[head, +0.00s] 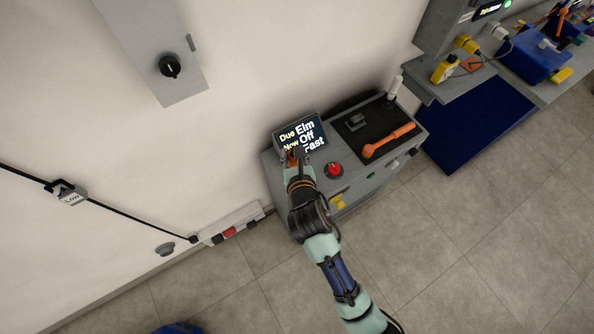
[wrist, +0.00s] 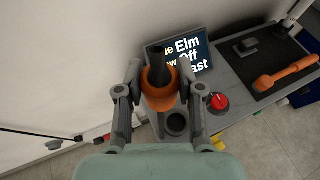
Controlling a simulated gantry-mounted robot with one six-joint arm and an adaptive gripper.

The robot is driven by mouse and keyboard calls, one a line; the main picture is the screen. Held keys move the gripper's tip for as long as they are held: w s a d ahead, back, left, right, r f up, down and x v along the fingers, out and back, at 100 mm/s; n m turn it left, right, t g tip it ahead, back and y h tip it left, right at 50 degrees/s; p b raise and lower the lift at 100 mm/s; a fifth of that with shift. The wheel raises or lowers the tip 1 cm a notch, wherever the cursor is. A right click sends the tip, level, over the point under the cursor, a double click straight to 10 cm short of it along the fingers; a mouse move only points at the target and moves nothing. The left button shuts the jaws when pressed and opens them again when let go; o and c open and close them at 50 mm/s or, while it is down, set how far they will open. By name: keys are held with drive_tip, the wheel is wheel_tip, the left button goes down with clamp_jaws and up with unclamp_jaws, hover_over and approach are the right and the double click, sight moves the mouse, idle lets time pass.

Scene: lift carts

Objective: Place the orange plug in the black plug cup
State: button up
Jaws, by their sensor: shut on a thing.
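The orange plug (wrist: 162,92), with a dark cylindrical upper end, is between the two fingers of my gripper (wrist: 160,82) in the wrist view. My gripper is shut on it and holds it over the near left end of the grey cart. In the head view, my gripper (head: 293,161) and a small bit of the orange plug (head: 291,153) show in front of the display. A round dark cup (wrist: 176,124) shows just below the plug in the wrist view; it looks like the plug cup. In the head view my arm hides it. The height gap between plug and cup is unclear.
A text display (head: 300,136) stands behind my gripper. A red knob (head: 333,169) is close on the right. The cart (head: 270,168) also carries a black mat (head: 349,134) with an orange handle-like tool (head: 388,140). The wall is close on the left.

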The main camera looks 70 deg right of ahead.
drive_tip(key=shift+m+g, duration=0.3)
drive_tip(key=shift+g, duration=0.1)
drive_tip(key=d+f+b, duration=0.1)
drive_tip(key=f+b, duration=0.2)
drive_tip(key=f, duration=0.4)
drive_tip(key=s+d+f+b, duration=0.1)
drive_tip(key=f+b, duration=0.2)
drive_tip(key=f, duration=0.4)
drive_tip(key=s+d+f+b, duration=0.1)
drive_tip(key=f+b, duration=0.2)
drive_tip(key=f, duration=0.4)
drive_tip(key=shift+s+f, duration=0.15)
drive_tip(key=shift+f, duration=0.05)
drive_tip(key=shift+r, duration=0.1)
drive_tip(key=o, duration=1.2)
